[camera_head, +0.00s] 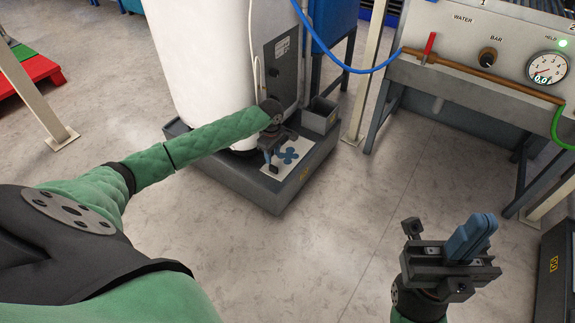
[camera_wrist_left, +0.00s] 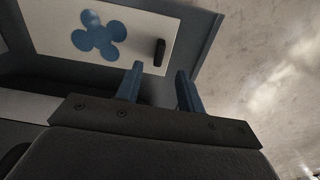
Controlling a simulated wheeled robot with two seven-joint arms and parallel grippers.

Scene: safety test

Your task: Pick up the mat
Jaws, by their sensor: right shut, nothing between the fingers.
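The mat (camera_head: 307,147) is a white rectangle with a blue lobed shape, lying on a dark grey platform (camera_head: 240,181) beside a white tank. It also shows in the left wrist view (camera_wrist_left: 60,30), where a small black upright piece (camera_wrist_left: 160,52) sits near its right end. My left gripper (camera_head: 271,160) is over the mat's left part in the head view and hides some of it. Its two blue fingers (camera_wrist_left: 160,80) are apart, with nothing between them; I cannot tell whether they touch the mat. My right gripper (camera_head: 474,237) is shut and empty, away to the right.
The white tank (camera_head: 200,60) stands on the platform behind my left arm. A grey bin (camera_head: 320,115) is at the platform's right corner. A test bench (camera_head: 470,85) with gauge and hoses stands at the right. The floor in front is clear.

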